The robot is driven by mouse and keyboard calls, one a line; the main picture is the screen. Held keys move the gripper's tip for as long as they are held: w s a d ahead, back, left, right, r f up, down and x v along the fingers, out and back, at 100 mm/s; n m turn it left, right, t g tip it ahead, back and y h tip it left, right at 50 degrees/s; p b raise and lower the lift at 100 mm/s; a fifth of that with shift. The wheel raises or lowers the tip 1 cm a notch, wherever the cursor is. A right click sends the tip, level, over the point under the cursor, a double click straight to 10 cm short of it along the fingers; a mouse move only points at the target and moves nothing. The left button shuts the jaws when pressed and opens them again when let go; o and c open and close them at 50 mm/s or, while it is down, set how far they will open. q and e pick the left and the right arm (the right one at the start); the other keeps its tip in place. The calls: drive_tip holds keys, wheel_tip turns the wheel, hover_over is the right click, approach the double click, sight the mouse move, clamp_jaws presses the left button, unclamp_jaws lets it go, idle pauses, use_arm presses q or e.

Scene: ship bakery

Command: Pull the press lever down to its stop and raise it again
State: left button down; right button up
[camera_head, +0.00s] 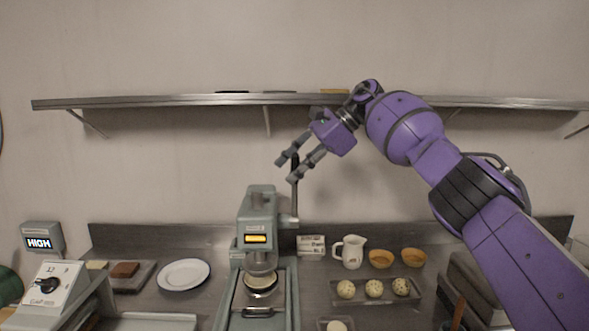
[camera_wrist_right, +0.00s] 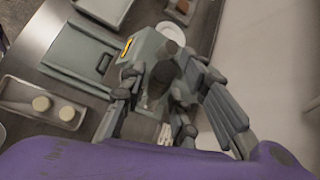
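The green press (camera_head: 257,215) stands on the counter with a yellow lit display and a pale round piece under its head. Its lever (camera_head: 295,195) points upright on the press's right side, with a dark grip at the top. My right gripper (camera_head: 287,169) reaches in from the upper right at the lever's top. Its fingers are apart, one on each side of the dark grip as far as I can see. The right wrist view shows the open fingers (camera_wrist_right: 163,78) and the press (camera_wrist_right: 143,50) beyond them. Contact with the lever cannot be told. My left gripper is not in view.
A shelf (camera_head: 180,101) runs along the wall behind my right arm. Right of the press are a small sign (camera_head: 311,245), a white jug (camera_head: 350,251), two orange bowls and a tray (camera_head: 376,303) of dough balls. Left are a white plate (camera_head: 183,274) and a dial box (camera_head: 52,284).

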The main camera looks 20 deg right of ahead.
drive_tip(key=v, duration=0.7)
drive_tip(key=shift+d+r, duration=0.15)
drive_tip(key=shift+d, duration=0.05)
drive_tip(key=shift+s, duration=0.1)
idle(0.4)
